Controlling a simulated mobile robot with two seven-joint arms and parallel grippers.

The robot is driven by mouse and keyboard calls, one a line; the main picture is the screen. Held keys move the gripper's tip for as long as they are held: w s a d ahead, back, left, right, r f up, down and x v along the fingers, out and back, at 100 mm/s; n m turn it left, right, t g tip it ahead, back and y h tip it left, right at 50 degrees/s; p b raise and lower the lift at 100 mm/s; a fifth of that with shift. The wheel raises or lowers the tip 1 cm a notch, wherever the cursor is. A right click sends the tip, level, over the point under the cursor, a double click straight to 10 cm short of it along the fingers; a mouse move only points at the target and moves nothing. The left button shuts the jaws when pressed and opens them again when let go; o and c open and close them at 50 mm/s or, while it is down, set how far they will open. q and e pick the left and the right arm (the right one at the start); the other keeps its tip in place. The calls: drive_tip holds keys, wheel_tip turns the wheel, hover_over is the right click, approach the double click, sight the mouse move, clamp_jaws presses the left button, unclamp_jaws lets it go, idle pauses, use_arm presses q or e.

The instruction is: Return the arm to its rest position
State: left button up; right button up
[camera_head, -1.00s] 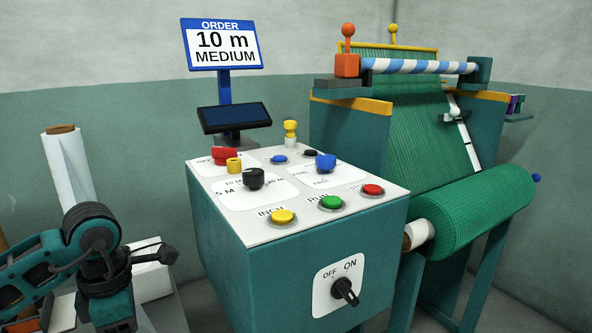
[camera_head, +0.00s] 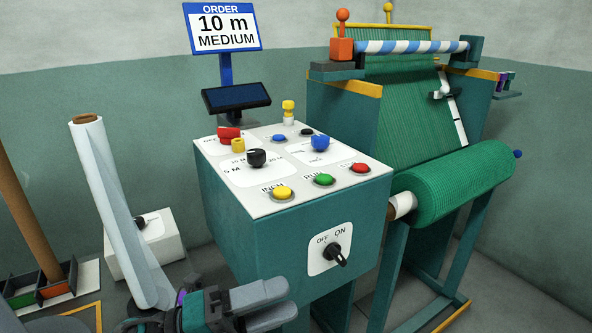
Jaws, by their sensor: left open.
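My left gripper (camera_head: 286,303) is at the bottom centre, low in front of the control console. Its two grey fingers are apart with nothing seen between them. It looks clear of the console, though the exact gap is hard to judge. My right gripper is out of view. The console (camera_head: 225,217) has a white top with a red, a green and a yellow button, a black selector (camera_head: 256,158) and a blue knob (camera_head: 320,144). A black OFF/ON switch (camera_head: 335,252) is on its front.
A white roll (camera_head: 118,215) leans left of my gripper, near a white box (camera_head: 160,245) and a rack (camera_head: 52,290) holding a brown tube. The netting machine with its green roll (camera_head: 450,186) stands right of the console. An order sign (camera_head: 222,28) reads 10 m, medium.

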use_arm(q)
drive_tip(key=w+a+f+n+t+y+p, duration=0.15)
drive_tip(key=a+f+n+t+y, duration=0.3)
drive_tip(key=n, duration=0.65)
drive_tip(key=w+a+f+n+t+y+p, duration=0.1)
drive_tip(key=w+a+n+t+y, duration=0.1)
drive_tip(key=a+n+t+y, duration=0.5)
drive_tip(key=s+a+f+n+g+y+p, duration=0.1)
drive_tip(key=s+f+n+y, duration=0.3)
drive_tip(key=f+n, duration=0.4)
drive_tip(key=shift+s+a+f+n+g+y+p, duration=0.2)
drive_tip(key=shift+f+n+g+y+p, duration=0.2)
drive_tip(key=shift+n, duration=0.8)
drive_tip(key=s+f+n+g, duration=0.1)
drive_tip(key=s+f, duration=0.1)
drive_tip(key=s+a+f+n+g+y, duration=0.1)
drive_tip(key=s+f, duration=0.1)
drive_tip(key=s+f+n+g, duration=0.1)
drive_tip(key=s+f+g, duration=0.1)
drive_tip(key=shift+s+a+f+n+y, duration=0.25)
drive_tip(key=shift+s+a+n, duration=0.05)
drive_tip(key=shift+n, duration=0.1)
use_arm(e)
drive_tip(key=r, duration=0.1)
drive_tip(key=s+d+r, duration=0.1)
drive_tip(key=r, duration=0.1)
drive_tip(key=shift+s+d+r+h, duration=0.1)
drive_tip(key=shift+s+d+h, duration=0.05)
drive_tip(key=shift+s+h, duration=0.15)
